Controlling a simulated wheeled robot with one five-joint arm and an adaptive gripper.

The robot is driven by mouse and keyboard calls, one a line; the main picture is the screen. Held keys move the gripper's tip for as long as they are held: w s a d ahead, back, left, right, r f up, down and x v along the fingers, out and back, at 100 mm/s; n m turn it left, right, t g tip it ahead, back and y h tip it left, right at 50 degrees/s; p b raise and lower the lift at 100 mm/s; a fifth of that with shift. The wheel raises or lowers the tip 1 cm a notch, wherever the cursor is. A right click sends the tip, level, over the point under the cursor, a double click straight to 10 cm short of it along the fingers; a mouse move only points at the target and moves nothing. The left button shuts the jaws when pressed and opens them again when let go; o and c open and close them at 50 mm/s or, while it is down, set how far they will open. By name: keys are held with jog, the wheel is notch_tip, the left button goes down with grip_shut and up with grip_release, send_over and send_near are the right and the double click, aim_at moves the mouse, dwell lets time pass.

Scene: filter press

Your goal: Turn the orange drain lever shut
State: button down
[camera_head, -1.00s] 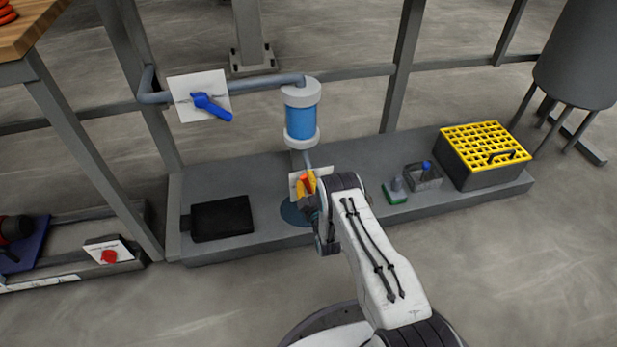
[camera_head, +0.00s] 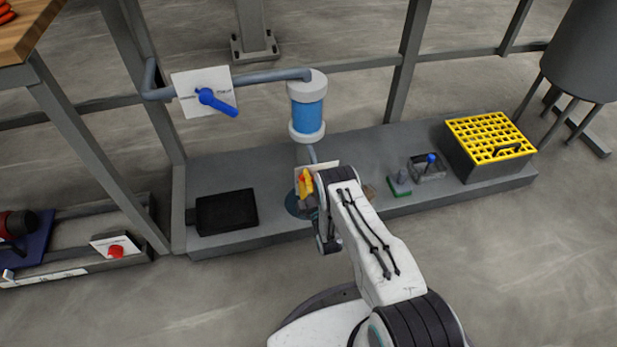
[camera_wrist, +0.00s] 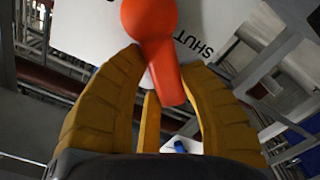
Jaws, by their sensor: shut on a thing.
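The orange drain lever (camera_wrist: 160,50) fills the top middle of the wrist view, with its round hub at the top and its arm pointing down and slightly right. A white plate (camera_wrist: 205,25) behind it carries the word SHUT to the right of the lever. My gripper (camera_wrist: 165,85) has its yellow fingers on both sides of the lever's arm and is shut on it. In the head view my gripper (camera_head: 305,187) is at the plate below the blue filter (camera_head: 308,115), and the lever is mostly hidden by the fingers and my wrist.
A blue lever (camera_head: 217,101) sits on a plate on the pipe at upper left. A black tray (camera_head: 227,212) lies on the platform left of my gripper. A green-based block (camera_head: 398,185), a small grey box (camera_head: 428,167) and a yellow-topped crate (camera_head: 490,140) stand to the right.

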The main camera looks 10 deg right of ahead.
jog(key=c, duration=0.7)
grip_release()
jog(key=shift+c, duration=0.2)
jog(key=shift+s, duration=0.1)
jog(key=s, duration=0.7)
jog(key=shift+s, duration=0.15)
